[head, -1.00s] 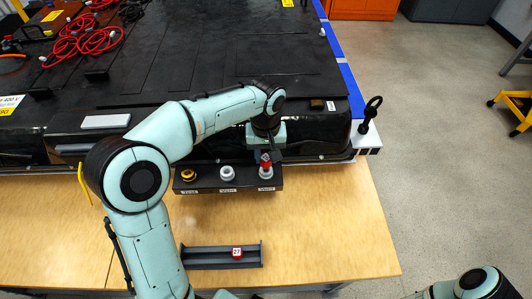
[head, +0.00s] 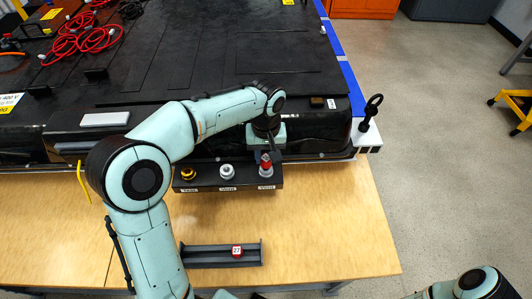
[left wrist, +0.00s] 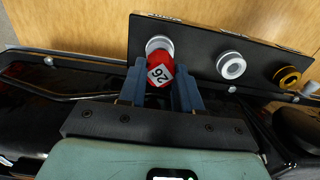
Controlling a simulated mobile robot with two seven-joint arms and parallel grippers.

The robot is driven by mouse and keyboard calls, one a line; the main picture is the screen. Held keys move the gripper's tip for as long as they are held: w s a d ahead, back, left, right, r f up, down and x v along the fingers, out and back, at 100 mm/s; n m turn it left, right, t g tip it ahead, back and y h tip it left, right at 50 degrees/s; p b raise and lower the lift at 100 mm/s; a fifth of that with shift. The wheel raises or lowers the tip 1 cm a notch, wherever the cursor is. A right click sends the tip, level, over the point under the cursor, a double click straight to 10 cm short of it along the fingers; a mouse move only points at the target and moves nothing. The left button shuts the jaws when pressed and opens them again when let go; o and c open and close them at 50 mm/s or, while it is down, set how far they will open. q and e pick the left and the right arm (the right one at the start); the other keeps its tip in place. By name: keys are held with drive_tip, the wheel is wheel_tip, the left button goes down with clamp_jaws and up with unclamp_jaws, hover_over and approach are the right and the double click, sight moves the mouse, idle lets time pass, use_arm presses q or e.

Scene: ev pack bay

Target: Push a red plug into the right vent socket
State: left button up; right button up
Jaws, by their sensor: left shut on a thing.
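A black socket block (head: 208,184) stands on the bench against the pack's front edge. It carries a yellow socket (head: 188,174) at left, a white vent socket (head: 227,172) in the middle and the right vent socket (head: 266,172). My left gripper (left wrist: 160,88) is shut on a red plug (left wrist: 158,70) marked 26. The plug is at the mouth of the right vent socket, whose white rim (left wrist: 158,43) shows beyond it in the left wrist view. How deep it sits is hidden. My right gripper is out of view.
A second red plug (head: 236,252), marked 27, lies in a dark grey tray (head: 200,264) near the bench's front. The black battery pack (head: 160,60) fills the back. A black ring-topped tool (head: 369,112) stands at its right corner. The bench between block and tray is clear.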

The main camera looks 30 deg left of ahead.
use_arm(q)
drive_tip(key=shift+f, duration=0.25)
drive_tip(key=shift+o, duration=1.2)
drive_tip(key=shift+c, duration=1.4)
drive_tip(key=shift+f, duration=0.65)
drive_tip(key=o, duration=0.6)
